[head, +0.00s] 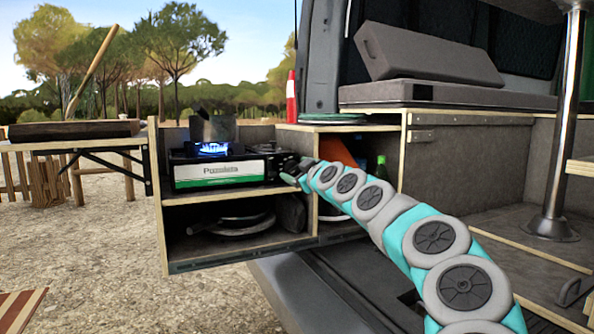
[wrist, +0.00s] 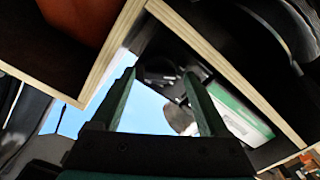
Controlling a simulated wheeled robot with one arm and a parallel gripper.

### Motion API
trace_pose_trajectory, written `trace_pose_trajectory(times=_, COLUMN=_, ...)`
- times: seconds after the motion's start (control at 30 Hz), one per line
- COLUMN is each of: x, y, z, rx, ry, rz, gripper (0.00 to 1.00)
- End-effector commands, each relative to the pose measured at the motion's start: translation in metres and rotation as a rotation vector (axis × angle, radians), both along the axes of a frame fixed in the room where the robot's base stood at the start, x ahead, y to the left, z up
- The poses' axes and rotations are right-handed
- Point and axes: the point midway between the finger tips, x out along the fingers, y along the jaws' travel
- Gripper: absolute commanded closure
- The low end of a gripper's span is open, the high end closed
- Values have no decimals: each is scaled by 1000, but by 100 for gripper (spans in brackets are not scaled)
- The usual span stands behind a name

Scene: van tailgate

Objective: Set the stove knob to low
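My gripper (head: 291,168) is at the stove's right end, where the knob would be hidden from the head view. In the wrist view my gripper (wrist: 160,72) has its two fingers apart, with nothing clearly held. The stove's label (wrist: 238,113) shows tilted beyond the right finger. A dark shape lies between the fingertips; I cannot tell whether it is the knob or whether the fingers touch it.
The wooden cabinet (head: 163,208) has open shelves below the stove, with a dark pan (head: 235,222). A dark upright piece (head: 213,128) stands at the burner. Cabinet edges lie close around my gripper.

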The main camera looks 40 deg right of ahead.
Motion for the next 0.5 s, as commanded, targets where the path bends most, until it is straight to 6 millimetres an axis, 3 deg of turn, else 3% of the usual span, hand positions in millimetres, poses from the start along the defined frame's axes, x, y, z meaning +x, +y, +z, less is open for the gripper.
trace_pose_trajectory(times=0.07, x=0, y=0, z=0, rx=0, ry=0, rz=0, gripper=31)
trace_pose_trajectory(times=0.5, x=0, y=0, z=0, rx=0, ry=0, rz=0, gripper=81)
